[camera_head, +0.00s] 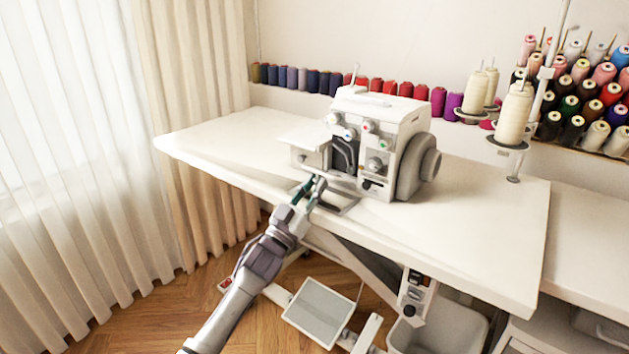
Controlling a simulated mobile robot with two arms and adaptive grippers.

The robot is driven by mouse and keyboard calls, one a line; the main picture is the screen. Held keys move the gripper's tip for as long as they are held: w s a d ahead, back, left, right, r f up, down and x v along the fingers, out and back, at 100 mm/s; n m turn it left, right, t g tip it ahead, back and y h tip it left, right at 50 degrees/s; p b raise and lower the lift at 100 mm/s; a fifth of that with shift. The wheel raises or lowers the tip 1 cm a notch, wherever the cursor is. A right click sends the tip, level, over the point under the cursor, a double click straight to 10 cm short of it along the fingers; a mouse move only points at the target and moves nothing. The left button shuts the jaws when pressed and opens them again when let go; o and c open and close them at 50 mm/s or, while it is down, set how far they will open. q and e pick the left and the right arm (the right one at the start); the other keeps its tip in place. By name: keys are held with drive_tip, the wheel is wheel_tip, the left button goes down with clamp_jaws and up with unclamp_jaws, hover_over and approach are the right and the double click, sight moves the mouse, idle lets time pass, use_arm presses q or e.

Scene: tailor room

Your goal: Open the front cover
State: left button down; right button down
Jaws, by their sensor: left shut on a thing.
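The white overlock sewing machine (378,112) stands on the white table. Its dark inner parts (345,155) show through the opening at its front. The front cover (343,203) appears as a grey, flat panel low at the front of the machine, tilted down and outward from the opening. My left gripper (312,185) reaches in from below left and is shut at the left edge of this cover. The exact contact is small and partly hidden by the fingers. My right gripper is not in view.
The white table (470,230) is clear to the right of the machine and at its left end. Thread cones (515,115) stand on a stand at the right. A rack of spools (590,95) is behind. A pedal (318,312) lies below the table, and curtains (90,150) hang left.

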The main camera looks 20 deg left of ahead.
use_arm(q)
drive_tip(key=shift+d+f, duration=0.1)
drive_tip(key=shift+f, duration=0.95)
drive_tip(key=c, duration=1.4)
unclamp_jaws()
drive_tip(key=o, duration=0.4)
drive_tip(key=shift+w+d, duration=0.1)
drive_tip(key=shift+w, duration=0.05)
drive_tip(key=shift+c, duration=0.2)
drive_tip(key=shift+r, duration=0.15)
drive_tip(key=v, duration=1.2)
